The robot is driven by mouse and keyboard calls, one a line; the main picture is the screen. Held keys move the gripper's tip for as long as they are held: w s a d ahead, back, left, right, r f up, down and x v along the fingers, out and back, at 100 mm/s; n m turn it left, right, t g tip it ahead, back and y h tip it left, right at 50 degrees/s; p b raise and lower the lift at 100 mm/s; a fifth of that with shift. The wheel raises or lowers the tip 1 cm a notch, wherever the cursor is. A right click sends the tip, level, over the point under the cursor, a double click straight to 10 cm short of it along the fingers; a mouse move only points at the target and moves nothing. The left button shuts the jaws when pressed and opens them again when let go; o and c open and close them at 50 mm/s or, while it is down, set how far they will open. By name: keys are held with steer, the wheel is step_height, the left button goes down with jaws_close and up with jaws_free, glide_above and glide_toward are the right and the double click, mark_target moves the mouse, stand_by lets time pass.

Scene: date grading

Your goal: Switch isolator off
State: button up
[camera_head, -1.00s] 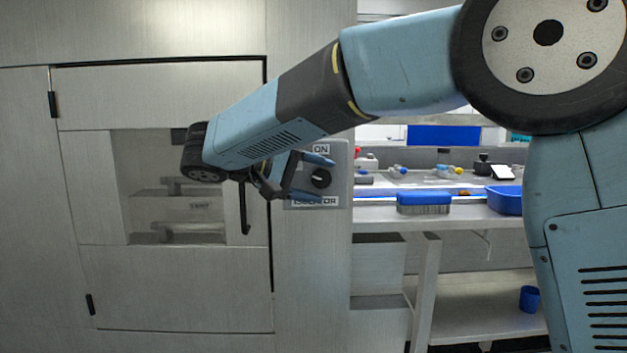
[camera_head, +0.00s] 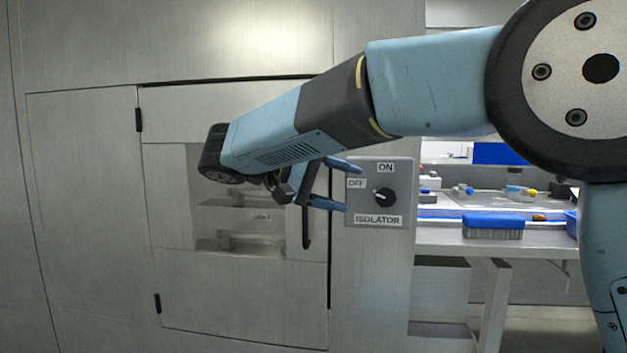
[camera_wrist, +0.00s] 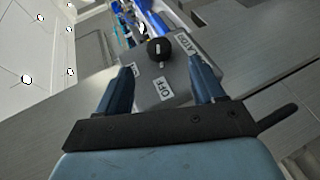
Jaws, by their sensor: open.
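The isolator (camera_head: 349,219) is a grey box on the wall panel, labelled ON at the top, OFF at upper left and ISOLATOR below. Its round black knob (camera_head: 384,197) has a small pale mark; I cannot tell clearly which label it points to. My gripper (camera_head: 350,187) is open, with its blue fingertips at the box's left edge, left of the knob and apart from it. In the wrist view, the knob (camera_wrist: 160,50) shows beyond and between the open fingers (camera_wrist: 163,82), with the OFF label (camera_wrist: 165,89) nearer to me. Nothing is held.
A cabinet door (camera_head: 240,305) with a window and a dark handle (camera_head: 306,228) lies left of the isolator. A workbench (camera_head: 545,242) with a blue brush (camera_head: 493,222) stands at the right. My arm crosses the upper right.

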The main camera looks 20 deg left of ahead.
steer(key=shift+v, duration=2.6)
steer(key=shift+s, duration=0.1)
steer(key=w+d+f+g+y, duration=0.2)
steer(key=d, duration=0.8)
steer(key=w+d+f+g+y, duration=0.1)
steer(key=w+d+g, duration=0.1)
steer(key=d, duration=0.8)
steer(key=w+d+f+g+y, duration=0.1)
steer(key=w+d+f+y, duration=0.1)
steer(key=d, duration=0.8)
steer(key=s+d+f+m+t+y, duration=0.1)
steer(key=s+d+f+m+y, duration=0.2)
steer(key=s+d+f, duration=0.3)
steer(key=s+d+f+m+t+y, duration=0.1)
steer(key=s+d+f+m+y, duration=0.2)
steer(key=s+d+f, duration=0.3)
steer(key=s+d, duration=0.4)
steer(key=shift+d+y, duration=0.3)
steer(key=shift+d, duration=0.1)
steer(key=shift+s, duration=0.1)
steer(key=shift+c, duration=0.5)
